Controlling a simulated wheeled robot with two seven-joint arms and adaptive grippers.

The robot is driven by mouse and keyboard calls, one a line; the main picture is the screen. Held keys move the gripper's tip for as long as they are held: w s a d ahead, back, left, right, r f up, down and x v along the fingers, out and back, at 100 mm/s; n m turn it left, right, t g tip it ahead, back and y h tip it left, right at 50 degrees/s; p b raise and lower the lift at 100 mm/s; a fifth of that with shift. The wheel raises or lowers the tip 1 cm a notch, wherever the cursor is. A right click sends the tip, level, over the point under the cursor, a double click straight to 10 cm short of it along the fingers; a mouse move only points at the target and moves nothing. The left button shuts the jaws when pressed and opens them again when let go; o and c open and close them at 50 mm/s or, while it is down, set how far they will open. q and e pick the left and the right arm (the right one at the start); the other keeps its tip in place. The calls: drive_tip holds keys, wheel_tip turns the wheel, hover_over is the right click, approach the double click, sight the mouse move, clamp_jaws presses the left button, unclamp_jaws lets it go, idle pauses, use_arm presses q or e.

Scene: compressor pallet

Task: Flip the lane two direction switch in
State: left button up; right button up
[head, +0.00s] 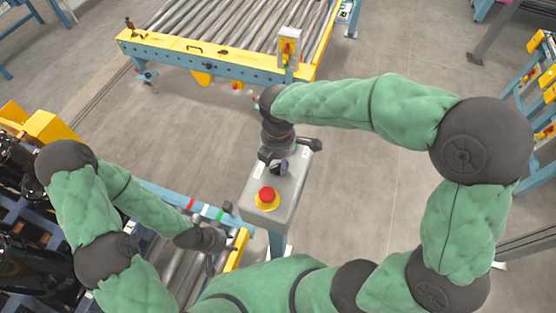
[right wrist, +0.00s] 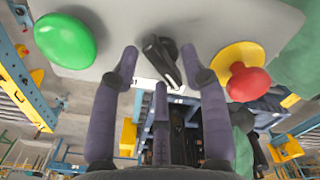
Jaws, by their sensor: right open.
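A grey control box (head: 290,190) stands on a post in the middle of the head view. In the right wrist view, a black lever-type switch (right wrist: 162,62) sits on its face between a green button (right wrist: 64,40) and a red mushroom button on a yellow ring (right wrist: 244,80). My right gripper (right wrist: 159,54) is open, with fingers on either side of the switch. I cannot tell whether they touch it. In the head view this gripper and arm hide part of the box, including the green button. My left gripper (head: 208,238) is low over the rollers at left; its fingers are unclear.
The red button (head: 267,196) is close to my right gripper. A roller conveyor with a yellow and blue frame (head: 215,58) lies at the back, with a small control box (head: 289,46) on its edge. Black machinery (head: 25,265) is at lower left. Open floor (head: 190,130) lies between.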

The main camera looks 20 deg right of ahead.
clamp_jaws()
drive_tip(key=shift+m, duration=0.3)
drive_tip(key=m, duration=0.3)
drive_tip(key=shift+d+m, duration=0.1)
drive_tip(key=shift+m, duration=0.3)
drive_tip(key=m+b, duration=0.1)
drive_tip(key=m, duration=0.8)
drive_tip(key=shift+s+d+b, duration=0.1)
drive_tip(key=shift+b, duration=0.2)
drive_tip(key=shift+s+m+b, duration=0.1)
drive_tip(key=shift+m+b, duration=0.3)
drive_tip(key=shift+m, duration=1.8)
